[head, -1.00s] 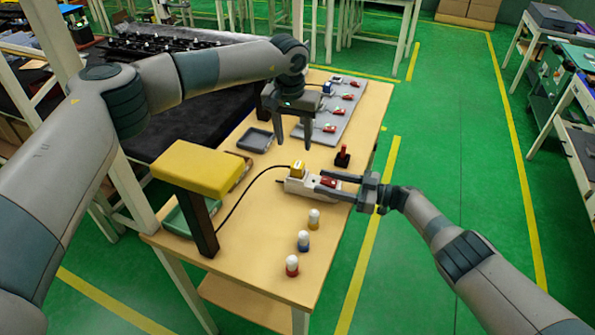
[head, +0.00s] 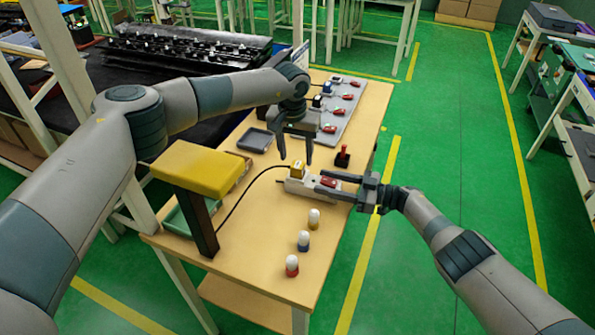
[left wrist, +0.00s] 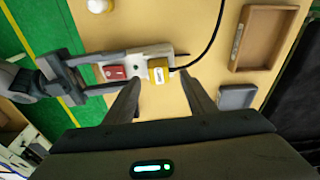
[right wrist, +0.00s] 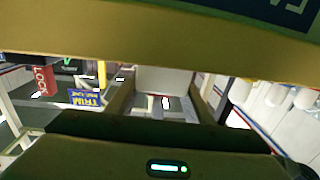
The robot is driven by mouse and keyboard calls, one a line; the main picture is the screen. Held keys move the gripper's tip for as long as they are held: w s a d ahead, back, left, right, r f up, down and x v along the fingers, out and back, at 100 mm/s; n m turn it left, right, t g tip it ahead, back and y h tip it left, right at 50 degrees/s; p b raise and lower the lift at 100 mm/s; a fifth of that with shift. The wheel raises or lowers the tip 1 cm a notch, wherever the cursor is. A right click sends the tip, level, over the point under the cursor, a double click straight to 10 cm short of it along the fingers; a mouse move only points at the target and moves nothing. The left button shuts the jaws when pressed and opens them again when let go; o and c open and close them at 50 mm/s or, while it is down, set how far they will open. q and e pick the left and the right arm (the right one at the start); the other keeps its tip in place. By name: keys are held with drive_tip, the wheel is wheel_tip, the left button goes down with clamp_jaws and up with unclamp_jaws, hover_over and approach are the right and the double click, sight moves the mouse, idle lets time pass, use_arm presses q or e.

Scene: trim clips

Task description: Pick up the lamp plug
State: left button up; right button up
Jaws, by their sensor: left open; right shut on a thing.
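The lamp plug (head: 297,170) is a yellow block with a black cord, seated in the white power strip (head: 292,187). It also shows in the left wrist view (left wrist: 159,74). My left gripper (head: 295,161) is open, pointing down, with its fingertips close around the plug from above. In the left wrist view the plug lies between its fingertips (left wrist: 158,83), and contact cannot be made out. My right gripper (head: 318,183) is shut on the strip's right end, around the red switch (head: 329,182). The cord runs to the yellow-shaded lamp (head: 205,168).
Three white-topped pegs, yellow (head: 313,218), blue (head: 303,240) and red (head: 292,265), stand in front. A small dark tray (head: 254,140) and a grey board (head: 331,130) with plugs and switches lie behind.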

sight(297, 164)
use_arm(q)
drive_tip(key=shift+w+d+f, duration=0.1)
drive_tip(key=shift+w+f, duration=0.1)
drive_tip(key=shift+f, duration=0.7)
drive_tip(key=shift+w+d+f, duration=0.1)
drive_tip(key=shift+w+f, duration=0.05)
drive_tip(key=shift+f, duration=0.75)
drive_tip(key=c, duration=1.2)
